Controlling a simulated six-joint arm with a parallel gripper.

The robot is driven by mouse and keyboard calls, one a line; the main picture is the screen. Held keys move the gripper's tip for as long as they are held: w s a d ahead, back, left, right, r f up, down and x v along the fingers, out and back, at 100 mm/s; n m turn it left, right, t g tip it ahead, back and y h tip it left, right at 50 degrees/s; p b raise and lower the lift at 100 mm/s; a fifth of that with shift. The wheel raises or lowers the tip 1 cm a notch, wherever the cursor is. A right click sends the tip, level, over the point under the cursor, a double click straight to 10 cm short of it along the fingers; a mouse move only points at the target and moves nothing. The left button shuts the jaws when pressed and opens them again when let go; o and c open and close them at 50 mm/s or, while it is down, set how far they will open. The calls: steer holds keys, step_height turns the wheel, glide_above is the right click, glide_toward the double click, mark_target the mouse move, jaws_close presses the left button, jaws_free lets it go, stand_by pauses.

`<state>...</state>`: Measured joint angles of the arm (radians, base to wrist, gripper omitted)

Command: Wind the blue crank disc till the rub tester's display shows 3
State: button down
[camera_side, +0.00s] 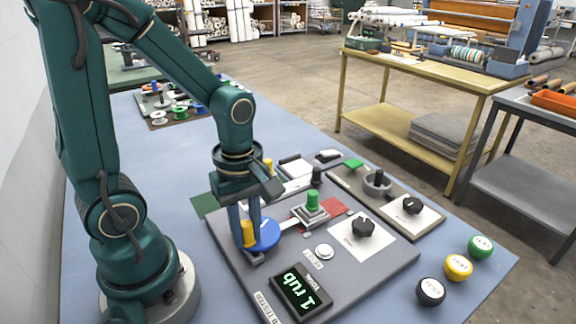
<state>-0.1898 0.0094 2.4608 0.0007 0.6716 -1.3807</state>
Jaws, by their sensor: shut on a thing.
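The rub tester is a grey base plate (375,272) on the blue bench. Its blue crank disc (266,235) lies flat near the plate's left side, with a yellow upright handle (248,234) at its left edge. My gripper (247,246) points down there and is shut on the yellow handle. A link joins the disc to a carriage with a green knob (313,200) over a red patch (337,207). The display (301,290) at the plate's front reads "1 rub". My fingers hide part of the disc's left side.
A black knob (363,228) on a white panel and a white button (324,251) sit right of the disc. Behind is another device with a black knob (411,205). Black (431,291), yellow (458,267) and green (481,246) round pieces stand at the right edge.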

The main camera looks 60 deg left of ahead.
steer(key=shift+a, duration=0.1)
steer(key=shift+s+a, duration=0.15)
steer(key=shift+a, duration=0.55)
